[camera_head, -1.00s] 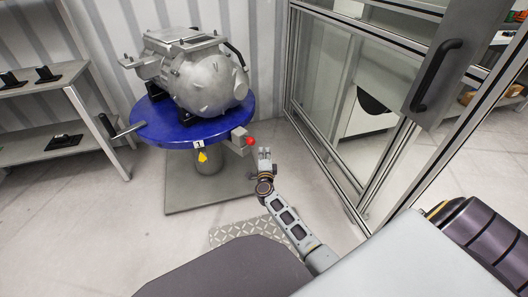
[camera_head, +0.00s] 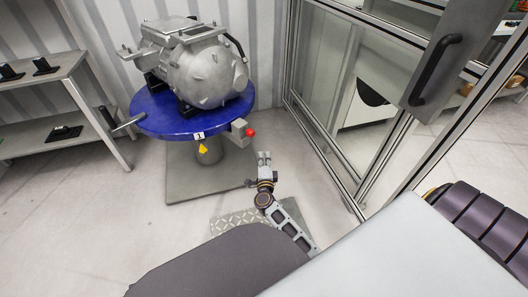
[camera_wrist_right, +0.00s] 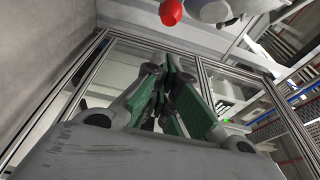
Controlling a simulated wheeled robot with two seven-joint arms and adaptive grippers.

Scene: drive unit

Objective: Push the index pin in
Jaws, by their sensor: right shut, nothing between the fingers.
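The index pin shows as a red ball knob (camera_head: 250,132) on a grey block (camera_head: 239,128) at the right front rim of the blue round table (camera_head: 180,126). My right gripper (camera_head: 264,156) is shut and empty, below and slightly right of the knob in the head view, with a visible gap between them. In the right wrist view the red knob (camera_wrist_right: 171,12) is at the top edge, beyond the fingertips (camera_wrist_right: 170,62) and apart from them. The pin's shaft is hidden. My left gripper is not in view.
A grey metal housing (camera_head: 205,75) sits on the blue table. A handle bar (camera_head: 130,121) sticks out at its left. A shelf rack (camera_head: 60,105) stands at left. A glazed frame with a black-handled door (camera_head: 436,70) stands at right. Floor between is clear.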

